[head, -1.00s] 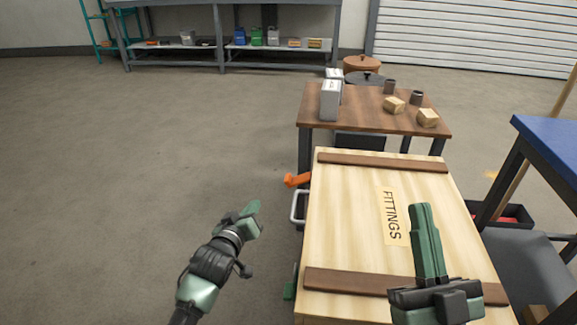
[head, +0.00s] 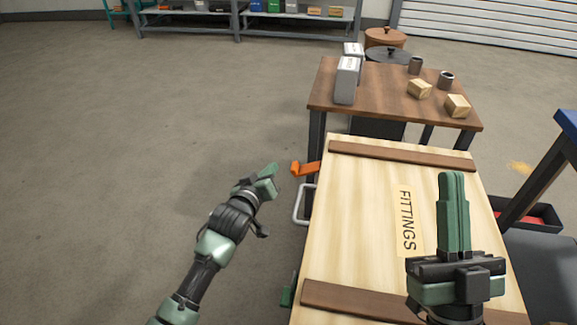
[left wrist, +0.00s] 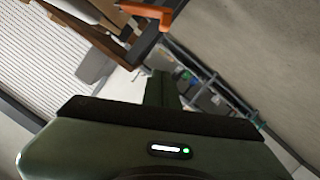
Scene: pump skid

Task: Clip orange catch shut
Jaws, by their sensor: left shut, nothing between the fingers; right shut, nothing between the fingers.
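The orange catch (head: 306,168) sticks out from the far left side of the wooden FITTINGS crate (head: 365,215) in the head view. It also shows at the top of the left wrist view (left wrist: 150,13). A green catch (head: 288,291) sits low on the same side, nearer me. My left gripper (head: 270,172) is shut and empty, just left of the orange catch with a small gap between them. My right gripper (head: 453,182) is shut and empty above the right part of the crate lid. The lid lies flat on the crate.
A white handle (head: 301,205) juts from the crate's left side between the catches. A brown table (head: 390,112) with boxes, blocks and cups stands behind the crate. A blue-topped bench (head: 569,121) is at right. The floor at left is clear.

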